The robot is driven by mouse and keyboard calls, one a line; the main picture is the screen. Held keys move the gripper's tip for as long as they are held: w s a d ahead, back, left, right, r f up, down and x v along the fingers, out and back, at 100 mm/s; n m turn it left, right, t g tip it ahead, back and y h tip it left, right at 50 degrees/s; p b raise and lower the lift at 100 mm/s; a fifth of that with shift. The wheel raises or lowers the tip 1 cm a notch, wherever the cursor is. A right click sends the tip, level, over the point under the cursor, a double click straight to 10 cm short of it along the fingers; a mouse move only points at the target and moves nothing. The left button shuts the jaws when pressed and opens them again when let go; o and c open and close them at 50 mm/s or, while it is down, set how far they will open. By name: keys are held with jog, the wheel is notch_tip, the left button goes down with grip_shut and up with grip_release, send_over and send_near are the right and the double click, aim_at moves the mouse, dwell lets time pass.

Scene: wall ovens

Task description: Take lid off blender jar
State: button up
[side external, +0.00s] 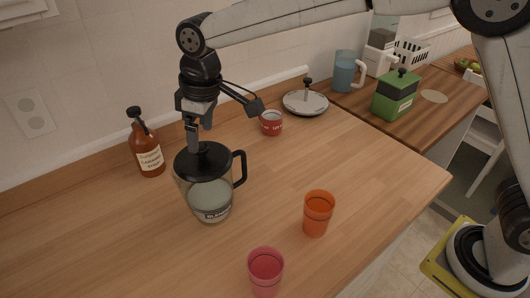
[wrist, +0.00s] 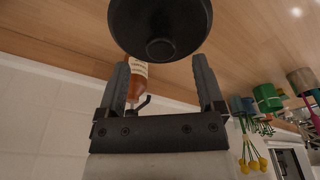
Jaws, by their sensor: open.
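The blender jar (side external: 210,198) stands upright on the wooden counter, clear with a pale content, a label low on its front and a black handle on its right. Its round black lid (side external: 204,160) sits on top. In the wrist view the lid (wrist: 160,20) is just beyond my fingertips, with a round knob at its near edge. My gripper (side external: 198,142) is over the lid, pointing down. In the wrist view my gripper (wrist: 160,65) is open, its fingers apart with nothing held between them. I cannot tell if a fingertip touches the lid.
A brown syrup bottle (side external: 147,145) stands left of the jar. A red can (side external: 271,123) and a pan lid (side external: 305,103) are behind right. Orange (side external: 318,213) and pink (side external: 265,270) cups stand in front. A green canister (side external: 396,95) and blue pitcher (side external: 344,70) are farther right.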

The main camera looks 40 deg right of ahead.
aim_at(200, 146)
jog(key=shift+w+a+f, duration=0.1)
jog(key=shift+f, duration=0.9)
jog(key=shift+w+a+f, duration=0.1)
jog(key=shift+f, duration=0.85)
jog(key=shift+c, duration=0.2)
grip_shut()
jog(key=shift+r, duration=0.15)
jog(key=shift+r, duration=0.5)
notch_tip(200, 146, up, 2)
jog(key=s+d+r, duration=0.6)
jog(key=s+r, duration=0.3)
jog(key=s, duration=0.3)
jog(key=shift+s+r, duration=0.35)
